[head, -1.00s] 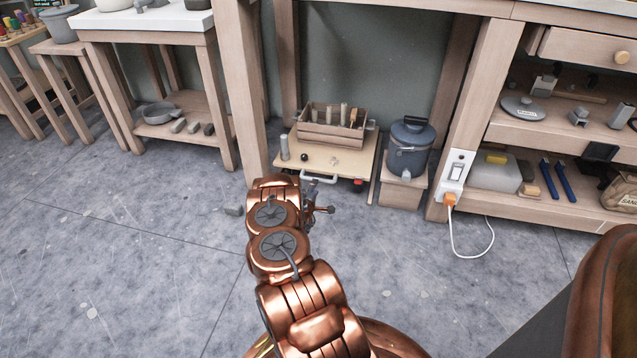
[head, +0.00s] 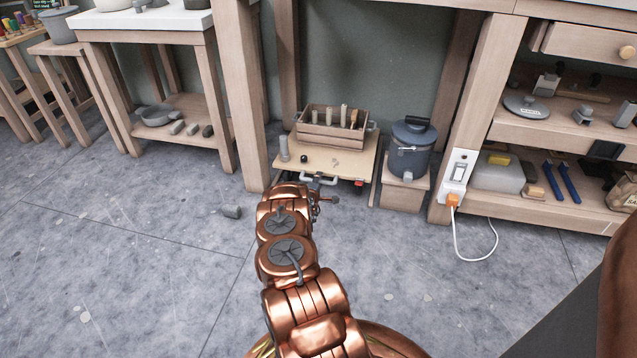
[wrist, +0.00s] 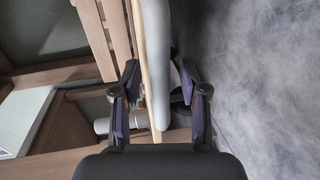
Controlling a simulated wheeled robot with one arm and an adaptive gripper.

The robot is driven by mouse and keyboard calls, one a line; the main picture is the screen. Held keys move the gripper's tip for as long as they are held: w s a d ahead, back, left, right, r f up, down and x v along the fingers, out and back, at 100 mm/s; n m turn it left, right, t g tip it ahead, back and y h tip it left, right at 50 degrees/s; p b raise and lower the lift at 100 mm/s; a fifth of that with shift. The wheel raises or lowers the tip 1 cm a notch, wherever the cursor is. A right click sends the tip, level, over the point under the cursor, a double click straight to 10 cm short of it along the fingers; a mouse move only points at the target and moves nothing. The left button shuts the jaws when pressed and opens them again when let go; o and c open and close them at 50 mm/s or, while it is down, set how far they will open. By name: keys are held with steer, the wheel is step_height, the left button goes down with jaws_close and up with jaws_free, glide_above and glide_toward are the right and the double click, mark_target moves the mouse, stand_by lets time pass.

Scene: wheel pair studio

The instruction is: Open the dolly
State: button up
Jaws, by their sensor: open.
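The dolly (head: 318,163) is a low wooden platform under the bench, with a light grey bar handle (head: 322,180) on its front edge. A wooden crate of tools (head: 330,132), a grey cylinder (head: 283,148) and a small dark ball (head: 304,159) stand on it. My gripper (wrist: 158,72) is open, with the grey handle (wrist: 156,50) between its two fingers in the wrist view. The platform's edge (wrist: 136,40) runs just left of the handle. I cannot tell whether the fingers touch the handle. In the head view my arm partly hides the gripper.
A blue-grey lidded pot (head: 411,148) stands on a small wooden stand (head: 402,190) right of the dolly. Bench legs stand on both sides. A white cable (head: 478,257) hangs from a socket at the right.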

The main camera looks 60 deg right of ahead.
steer(key=shift+c, duration=0.2)
jaws_close()
stand_by(0.4)
